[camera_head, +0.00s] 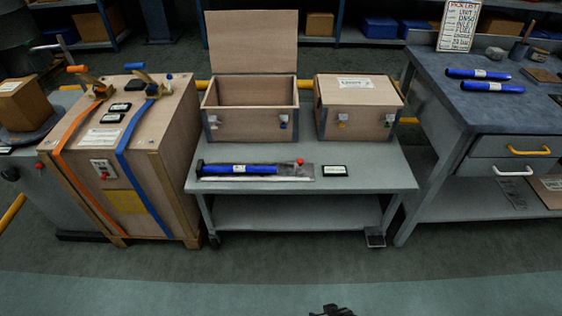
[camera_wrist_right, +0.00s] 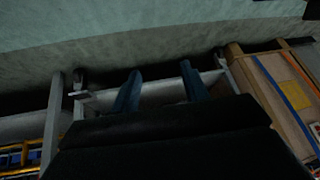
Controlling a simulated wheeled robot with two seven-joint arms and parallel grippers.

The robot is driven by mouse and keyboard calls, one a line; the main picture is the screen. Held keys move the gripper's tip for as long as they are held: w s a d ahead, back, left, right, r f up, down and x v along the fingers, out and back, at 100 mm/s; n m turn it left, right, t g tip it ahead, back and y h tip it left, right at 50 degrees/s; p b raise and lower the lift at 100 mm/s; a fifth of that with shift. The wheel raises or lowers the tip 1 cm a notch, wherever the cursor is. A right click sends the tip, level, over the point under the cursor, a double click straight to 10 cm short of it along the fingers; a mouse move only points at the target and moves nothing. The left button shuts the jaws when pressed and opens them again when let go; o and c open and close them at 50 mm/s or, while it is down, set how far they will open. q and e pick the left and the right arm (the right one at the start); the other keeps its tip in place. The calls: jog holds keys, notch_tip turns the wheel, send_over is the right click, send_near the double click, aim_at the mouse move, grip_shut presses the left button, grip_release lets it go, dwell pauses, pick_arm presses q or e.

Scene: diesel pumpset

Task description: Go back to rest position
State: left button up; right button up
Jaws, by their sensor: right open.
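My right gripper (camera_wrist_right: 158,76) shows in the right wrist view with its two fingers apart and nothing between them. In that view the grey cart (camera_wrist_right: 155,88) and the strapped wooden crate (camera_wrist_right: 285,75) appear upside down beyond the fingers. In the head view a small dark piece of my own body shows at the bottom edge; I cannot tell which part. My left gripper is not in the head view.
A grey cart (camera_head: 300,212) carries an open wooden box (camera_head: 250,125), a closed box (camera_head: 358,110) and a blue tool (camera_head: 240,169). A strapped crate (camera_head: 170,190) stands left, a workbench (camera_head: 440,85) right. The front floor (camera_head: 200,295) is clear.

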jog(key=s+a+f+t+y, duration=0.25)
jog(key=a+f, duration=0.45)
jog(key=f, duration=0.4)
pick_arm(q)
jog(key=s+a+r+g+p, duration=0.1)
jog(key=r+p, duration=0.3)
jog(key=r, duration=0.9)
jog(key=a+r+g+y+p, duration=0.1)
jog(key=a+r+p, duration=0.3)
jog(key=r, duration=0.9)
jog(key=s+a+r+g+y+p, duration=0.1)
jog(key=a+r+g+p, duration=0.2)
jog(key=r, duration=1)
jog(key=p, duration=0.3)
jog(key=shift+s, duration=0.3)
pick_arm(e)
jog(key=s+d+r+g+h, duration=0.1)
jog(key=d+r+g, duration=0.1)
jog(key=r, duration=1.1)
jog(key=s+d+r+g+h, duration=0.1)
jog(key=d+r, duration=0.2)
jog(key=r, duration=1)
jog(key=s+d+r+g+h, duration=0.1)
jog(key=d+r+g, duration=0.1)
jog(key=r, duration=1.1)
jog(key=shift+s+d+g, duration=0.15)
jog(key=shift+d+g, duration=0.2)
jog(key=shift+d, duration=0.25)
